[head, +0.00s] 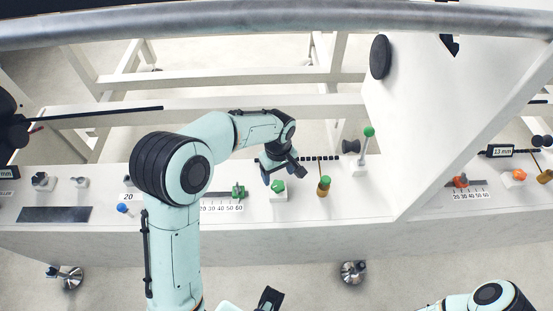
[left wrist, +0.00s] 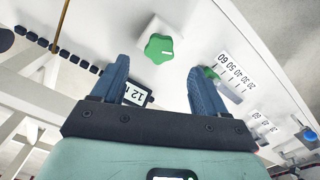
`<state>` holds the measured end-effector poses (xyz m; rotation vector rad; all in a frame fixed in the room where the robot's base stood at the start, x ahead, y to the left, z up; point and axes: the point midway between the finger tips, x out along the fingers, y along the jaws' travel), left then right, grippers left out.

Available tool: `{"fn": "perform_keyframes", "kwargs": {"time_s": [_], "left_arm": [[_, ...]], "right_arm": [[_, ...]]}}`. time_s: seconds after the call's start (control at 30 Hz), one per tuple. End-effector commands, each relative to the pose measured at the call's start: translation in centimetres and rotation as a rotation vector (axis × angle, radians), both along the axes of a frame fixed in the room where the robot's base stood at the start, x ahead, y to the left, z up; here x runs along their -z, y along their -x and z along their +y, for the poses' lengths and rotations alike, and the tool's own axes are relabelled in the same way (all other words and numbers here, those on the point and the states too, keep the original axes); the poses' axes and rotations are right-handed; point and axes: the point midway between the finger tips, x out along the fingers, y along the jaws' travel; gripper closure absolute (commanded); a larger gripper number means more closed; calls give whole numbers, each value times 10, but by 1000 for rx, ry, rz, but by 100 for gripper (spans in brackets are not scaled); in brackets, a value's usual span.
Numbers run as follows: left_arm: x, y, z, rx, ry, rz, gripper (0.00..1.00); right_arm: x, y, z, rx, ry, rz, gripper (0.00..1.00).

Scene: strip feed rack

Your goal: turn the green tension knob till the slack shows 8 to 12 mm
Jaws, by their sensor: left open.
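The green knob (head: 278,186) sits on a white block on the rack's front ledge. It has a lobed, star-like top with a short white mark, clear in the left wrist view (left wrist: 159,49). My left gripper (head: 279,177) is at the knob in the head view. In the left wrist view its two blue fingers (left wrist: 157,80) are open, with the knob beyond and between their tips; I see no contact. A small display (left wrist: 136,94) beside the left finger seems to read 12, upside down and partly hidden. A dark part at the bottom of the head view may be my right gripper (head: 270,298).
A green slider (head: 238,191) stands at a numbered scale left of the knob. A green-topped brass post (head: 324,186) and a green-tipped lever (head: 369,133) stand to the right. A tall white panel (head: 420,130) rises farther right. A similar orange station shows a 13 mm display (head: 500,151).

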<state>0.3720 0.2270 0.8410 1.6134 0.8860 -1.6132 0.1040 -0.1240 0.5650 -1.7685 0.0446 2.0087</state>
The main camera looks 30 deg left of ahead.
Motion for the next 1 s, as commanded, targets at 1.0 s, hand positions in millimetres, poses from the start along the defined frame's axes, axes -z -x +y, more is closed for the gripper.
{"fn": "perform_keyframes", "kwargs": {"time_s": [1.0], "left_arm": [[-61, 0, 0, 1, 0, 0, 26]], "right_arm": [[-46, -19, 0, 0, 0, -22, 66]]}}
